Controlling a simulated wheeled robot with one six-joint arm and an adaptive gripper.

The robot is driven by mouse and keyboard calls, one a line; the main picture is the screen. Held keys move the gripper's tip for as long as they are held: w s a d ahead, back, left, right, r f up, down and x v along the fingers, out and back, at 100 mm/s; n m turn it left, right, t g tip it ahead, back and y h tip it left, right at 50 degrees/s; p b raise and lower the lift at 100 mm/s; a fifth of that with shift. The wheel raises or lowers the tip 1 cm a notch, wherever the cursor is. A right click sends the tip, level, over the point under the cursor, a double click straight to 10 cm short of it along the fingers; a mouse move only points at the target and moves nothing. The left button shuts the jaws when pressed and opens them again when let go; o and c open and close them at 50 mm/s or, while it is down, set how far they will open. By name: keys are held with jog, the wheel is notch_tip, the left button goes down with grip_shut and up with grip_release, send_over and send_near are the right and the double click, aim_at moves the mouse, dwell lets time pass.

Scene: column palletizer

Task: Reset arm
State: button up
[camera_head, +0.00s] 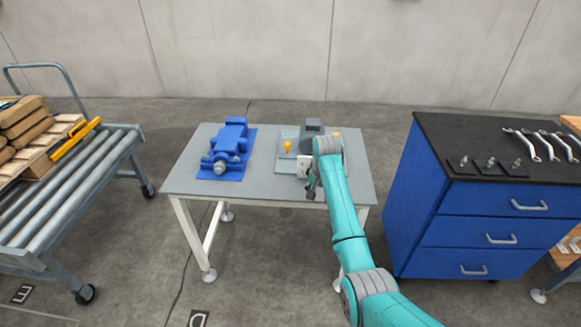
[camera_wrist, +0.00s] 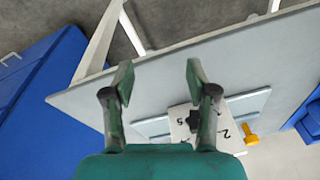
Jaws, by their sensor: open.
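My gripper (camera_wrist: 158,84) is open and empty in the wrist view, its two fingers spread apart over the front edge of the grey table (camera_wrist: 240,62). In the head view my gripper (camera_head: 311,188) hangs at the front edge of the table (camera_head: 260,183). My teal arm reaches to it from the lower right. A white numbered panel with a dark knob (camera_wrist: 192,122) lies beyond the fingers in the wrist view, apart from them. It also shows beside my wrist in the head view (camera_head: 303,165), partly hidden by my arm.
A blue machine (camera_head: 229,148) stands on the table's left half, and a yellow knob (camera_head: 287,147) near the grey fixture (camera_head: 311,132). A blue drawer cabinet (camera_head: 480,225) with wrenches (camera_head: 541,143) stands right. A roller cart (camera_head: 65,185) with boxes stands left.

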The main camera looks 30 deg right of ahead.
jog(key=s+a+f+n+t, duration=0.2)
jog(key=s+a+f, duration=0.4)
jog(key=s+f, duration=0.3)
jog(key=s+a+f+n+t, duration=0.1)
jog(key=s+a+f+t, duration=0.1)
jog(key=s+a+f, duration=0.65)
jog(key=s+a+f+n+t+h, duration=0.1)
jog(key=s+a+f+n+t, duration=0.15)
jog(key=s, duration=0.55)
jog(key=s+a+r+t, duration=0.1)
jog(key=s+a+r, duration=0.1)
jog(key=s, duration=0.3)
jog(key=s+a+r+t, duration=0.1)
jog(key=s+a+r, duration=0.1)
jog(key=s, duration=0.3)
jog(key=s+a+r+n+t, duration=0.2)
jog(key=s+r, duration=0.7)
jog(key=r, duration=0.3)
jog(key=s+a+r+n+t+y, duration=0.1)
jog(key=s+a+r+n+t, duration=0.1)
jog(key=s+r, duration=0.8)
notch_tip(320, 180, up, 2)
jog(key=shift+s+a+r+n+t+y, duration=0.15)
jog(key=shift+s+r+n+t+y, duration=0.1)
jog(key=shift+n+t+y, duration=0.1)
